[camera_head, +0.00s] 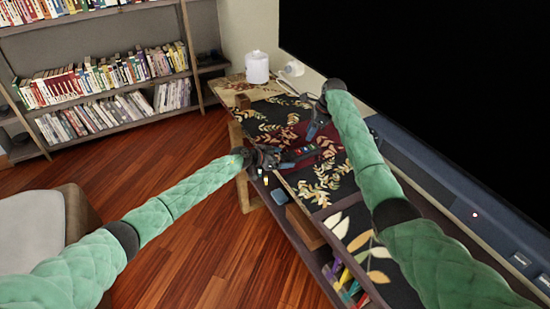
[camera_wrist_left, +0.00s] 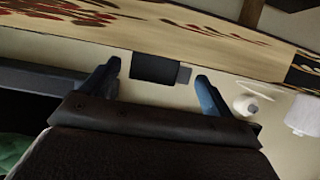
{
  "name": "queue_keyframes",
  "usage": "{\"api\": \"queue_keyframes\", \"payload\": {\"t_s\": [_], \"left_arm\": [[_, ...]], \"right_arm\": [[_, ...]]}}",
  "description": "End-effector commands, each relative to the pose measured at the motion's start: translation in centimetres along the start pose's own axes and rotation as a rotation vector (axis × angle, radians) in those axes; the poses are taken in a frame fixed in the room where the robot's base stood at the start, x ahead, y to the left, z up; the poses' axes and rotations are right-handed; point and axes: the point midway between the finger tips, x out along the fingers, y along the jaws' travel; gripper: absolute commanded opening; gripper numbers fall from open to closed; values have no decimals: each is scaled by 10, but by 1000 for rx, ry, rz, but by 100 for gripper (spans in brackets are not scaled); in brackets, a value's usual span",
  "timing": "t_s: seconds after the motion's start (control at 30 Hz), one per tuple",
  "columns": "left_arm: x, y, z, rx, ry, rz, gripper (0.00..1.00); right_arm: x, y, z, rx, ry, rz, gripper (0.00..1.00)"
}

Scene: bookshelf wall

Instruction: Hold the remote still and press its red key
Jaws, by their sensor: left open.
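The remote (camera_head: 301,153) is a dark bar with small coloured keys, lying near the front edge of the patterned console top. My left gripper (camera_head: 272,158) is open at its left end. In the left wrist view, a dark block with a grey end (camera_wrist_left: 155,68) shows between the two spread blue fingers, with gaps on both sides. I cannot tell for sure that this block is the remote. My right gripper (camera_head: 315,115) is above the console, behind the remote and apart from it. Its jaws are too small and dark to read. The red key is too small to make out surely.
The console (camera_head: 325,192) has a leaf-patterned top and open shelves below. A white cylinder (camera_head: 257,67) stands at its far end. A large dark screen (camera_head: 430,80) is on the right. A bookshelf (camera_head: 95,90) stands at the back left, with clear wooden floor before it.

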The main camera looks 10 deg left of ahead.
Motion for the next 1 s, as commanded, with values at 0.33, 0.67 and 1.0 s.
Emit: {"api": "queue_keyframes", "payload": {"t_s": [0.33, 0.67, 1.0], "left_arm": [[15, 0, -1, 0, 1, 0, 87], [15, 0, -1, 0, 1, 0, 62], [15, 0, 0, 0, 0, 0, 35]], "right_arm": [[0, 0, 0, 0, 0, 0, 36], [0, 0, 0, 0, 0, 0, 36], [0, 0, 0, 0, 0, 0, 36]]}}
